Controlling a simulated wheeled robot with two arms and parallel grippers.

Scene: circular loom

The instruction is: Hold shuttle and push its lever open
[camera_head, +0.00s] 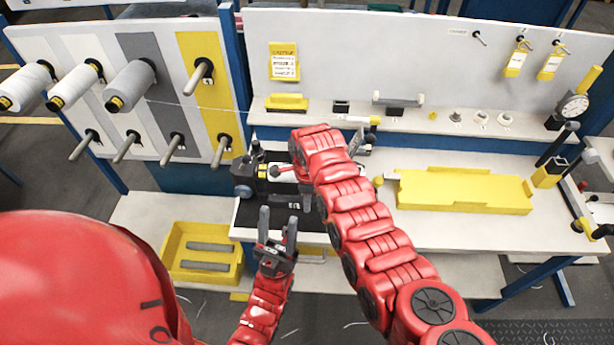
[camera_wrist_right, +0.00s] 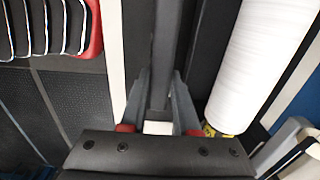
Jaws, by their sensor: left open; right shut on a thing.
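In the right wrist view my right gripper (camera_wrist_right: 160,78) is shut on a dark grey bar (camera_wrist_right: 166,28), which I take to be part of the shuttle. A white cylinder with a yellow end (camera_wrist_right: 258,55) lies beside it on the right. In the head view my right arm bends over the bench and hides most of that gripper and what it holds. My left gripper (camera_head: 277,230) is open and empty, fingers pointing up, in front of the bench's left part. I cannot make out the shuttle's lever in either view.
A black fixture (camera_head: 252,178) stands on the bench left of my right arm. A yellow tray (camera_head: 465,192) lies on the right. A yellow bin (camera_head: 203,270) with grey bars stands lower left. White spools (camera_head: 75,84) hang on pegs on the left panel.

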